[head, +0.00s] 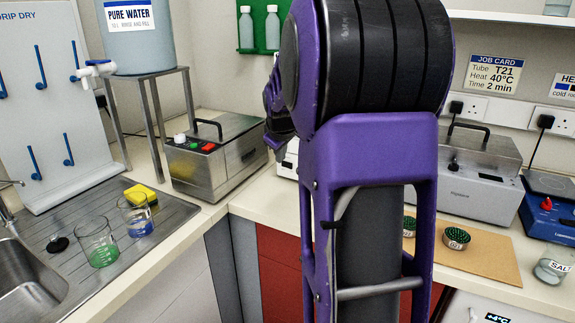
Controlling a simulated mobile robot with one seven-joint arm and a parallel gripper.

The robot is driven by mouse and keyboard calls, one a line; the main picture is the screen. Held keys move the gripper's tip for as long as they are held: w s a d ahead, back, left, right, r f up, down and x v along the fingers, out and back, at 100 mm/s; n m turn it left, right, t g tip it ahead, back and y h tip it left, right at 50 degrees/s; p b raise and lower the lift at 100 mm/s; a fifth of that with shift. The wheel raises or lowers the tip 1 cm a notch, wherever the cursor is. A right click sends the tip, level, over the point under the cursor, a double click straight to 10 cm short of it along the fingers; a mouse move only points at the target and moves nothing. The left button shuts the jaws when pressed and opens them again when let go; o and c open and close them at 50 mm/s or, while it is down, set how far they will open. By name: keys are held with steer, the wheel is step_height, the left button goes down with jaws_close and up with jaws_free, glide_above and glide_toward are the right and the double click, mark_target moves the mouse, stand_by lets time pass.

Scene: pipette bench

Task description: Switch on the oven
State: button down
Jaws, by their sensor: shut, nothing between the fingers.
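A silver metal box (213,158) with a black top handle stands in the back corner of the counter. Its front has a green and a red button and a white knob stands on its top left. A second silver box (470,175) with a black handle, a small dark knob and a dark display stands at the right. No readable label tells me which of them is the oven. My gripper (275,141) shows only in part at the left edge of my purple arm, just right of the corner box. It looks shut and empty; the arm hides much of it.
My arm covers the middle of the view and hides part of a white device. A sink, two beakers (97,242), a yellow sponge (140,194) and a water tank (137,40) on a stand are at the left. A brown board (482,262) and blue device (548,213) are at the right.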

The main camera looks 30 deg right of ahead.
mark_target(289, 169)
steer(key=b+x, duration=0.1)
steer(key=x, duration=0.9)
steer(key=shift+w+d, duration=0.25)
steer(key=shift+d, duration=0.35)
steer(key=shift+w+d, duration=0.25)
steer(key=shift+d, duration=0.35)
steer(key=shift+w+d, duration=0.3)
steer(key=shift+d, duration=0.35)
steer(key=shift+d+r, duration=0.15)
steer(key=shift+d, duration=0.2)
steer(key=shift+a, duration=0.1)
